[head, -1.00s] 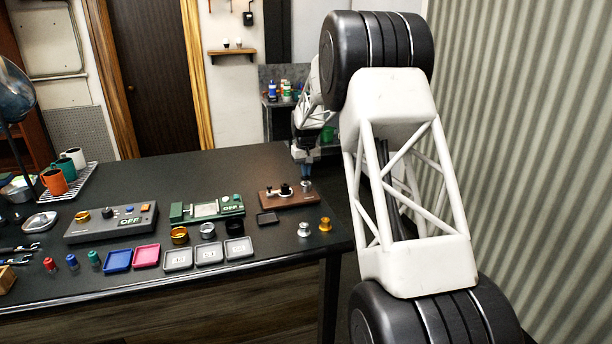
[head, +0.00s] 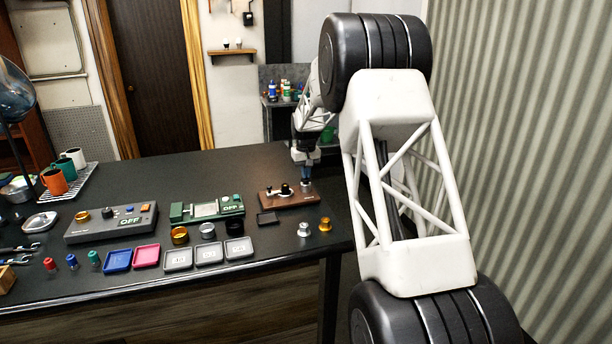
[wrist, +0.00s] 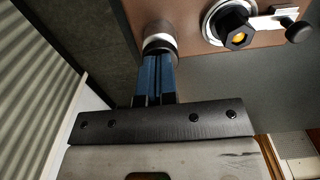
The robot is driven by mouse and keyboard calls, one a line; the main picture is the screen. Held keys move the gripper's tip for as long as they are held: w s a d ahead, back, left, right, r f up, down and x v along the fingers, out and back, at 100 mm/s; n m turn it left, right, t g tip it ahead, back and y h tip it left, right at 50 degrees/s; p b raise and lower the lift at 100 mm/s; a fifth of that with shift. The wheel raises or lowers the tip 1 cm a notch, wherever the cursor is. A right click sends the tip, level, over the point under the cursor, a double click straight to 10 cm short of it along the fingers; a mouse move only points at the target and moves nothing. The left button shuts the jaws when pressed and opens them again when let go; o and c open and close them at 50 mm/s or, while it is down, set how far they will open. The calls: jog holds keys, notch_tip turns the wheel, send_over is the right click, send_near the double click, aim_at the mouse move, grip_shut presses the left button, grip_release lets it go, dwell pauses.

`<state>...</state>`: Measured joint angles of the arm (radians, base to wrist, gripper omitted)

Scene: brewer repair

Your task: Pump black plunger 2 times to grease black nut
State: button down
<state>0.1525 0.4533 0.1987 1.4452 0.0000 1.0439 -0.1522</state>
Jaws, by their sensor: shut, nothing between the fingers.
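A brown base (head: 276,201) stands at the right end of the dark table. A black hex nut with an orange centre (wrist: 238,40) sits on a round silver mount on the base. A silver cylinder (wrist: 158,38) stands beside it, at the base's right end in the head view. My gripper (wrist: 157,58) is shut and empty, its blue fingers pointing down at the cylinder's top. It also shows over that end in the head view (head: 307,177). The black plunger is not clearly visible; the fingers cover the cylinder's top. I cannot tell how far it is pressed.
A silver lever with a black knob (wrist: 300,31) is beside the nut. Silver (head: 304,229) and gold (head: 325,225) parts stand in front. The table behind is clear.

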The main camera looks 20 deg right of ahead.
jog(key=shift+r, duration=2.7)
jog(key=shift+r, duration=0.15)
notch_tip(320, 180, up, 6)
jog(key=shift+f, duration=0.15)
jog(key=shift+f, duration=0.6)
jog(key=shift+f, duration=0.15)
jog(key=shift+f, duration=3.15)
